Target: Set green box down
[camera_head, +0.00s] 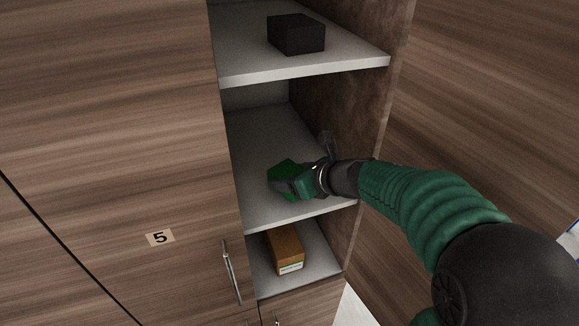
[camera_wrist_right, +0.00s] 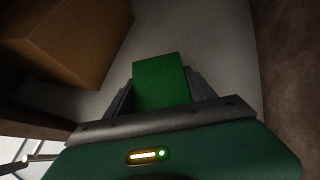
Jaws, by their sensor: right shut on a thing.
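The green box (camera_head: 283,173) is held between the fingers of my right gripper (camera_head: 285,180). In the head view, the gripper and box overlap the middle shelf (camera_head: 262,142). Whether the box touches a shelf cannot be told. In the right wrist view, the green box (camera_wrist_right: 161,82) shows between both fingers of the right gripper (camera_wrist_right: 161,95), with a pale surface behind it. The fingers hide part of the box's sides. My left gripper is not in view.
A black box (camera_head: 296,34) sits on the upper shelf (camera_head: 310,72). A brown box (camera_head: 285,250) lies on the lower shelf (camera_head: 318,266); a brown box (camera_wrist_right: 70,38) also shows left in the wrist view. A wooden side wall (camera_head: 372,120) stands right. The middle shelf looks otherwise empty.

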